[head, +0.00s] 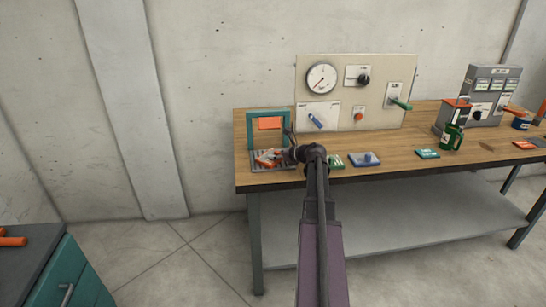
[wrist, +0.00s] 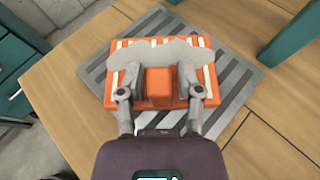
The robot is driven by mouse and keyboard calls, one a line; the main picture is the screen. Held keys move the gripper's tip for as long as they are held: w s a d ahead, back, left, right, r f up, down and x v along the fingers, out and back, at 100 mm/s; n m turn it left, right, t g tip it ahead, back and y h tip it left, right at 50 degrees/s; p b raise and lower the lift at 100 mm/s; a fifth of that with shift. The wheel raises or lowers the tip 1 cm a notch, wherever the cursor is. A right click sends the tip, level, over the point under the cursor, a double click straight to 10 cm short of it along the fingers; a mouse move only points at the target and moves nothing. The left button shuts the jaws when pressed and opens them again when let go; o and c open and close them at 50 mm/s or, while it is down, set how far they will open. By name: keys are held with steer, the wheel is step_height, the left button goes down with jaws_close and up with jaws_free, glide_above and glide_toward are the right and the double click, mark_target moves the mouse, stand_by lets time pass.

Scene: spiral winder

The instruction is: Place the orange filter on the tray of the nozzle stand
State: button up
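The orange filter (wrist: 158,104) has pale stripes and a grey patch across its far part. In the head view the filter (head: 266,157) shows at the tray (head: 262,169) below the teal nozzle stand (head: 252,130), partly behind my gripper (head: 288,155).
The stand is near the left end of the wooden workbench (head: 390,150). A gauge panel (head: 345,80) rises behind it.

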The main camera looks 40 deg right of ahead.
steer(key=shift+r, duration=0.2)
stand_by(0.3)
steer(key=shift+s+r+p, duration=0.1)
steer(key=shift+p, duration=0.2)
steer(key=p+v, duration=0.4)
steer(key=v, duration=0.6)
steer(key=shift+s+d+r, duration=0.1)
steer(key=shift+s+r, duration=0.05)
steer(key=shift+s, duration=0.1)
steer(key=shift+s+d+r, duration=0.15)
steer(key=shift+s, duration=0.4)
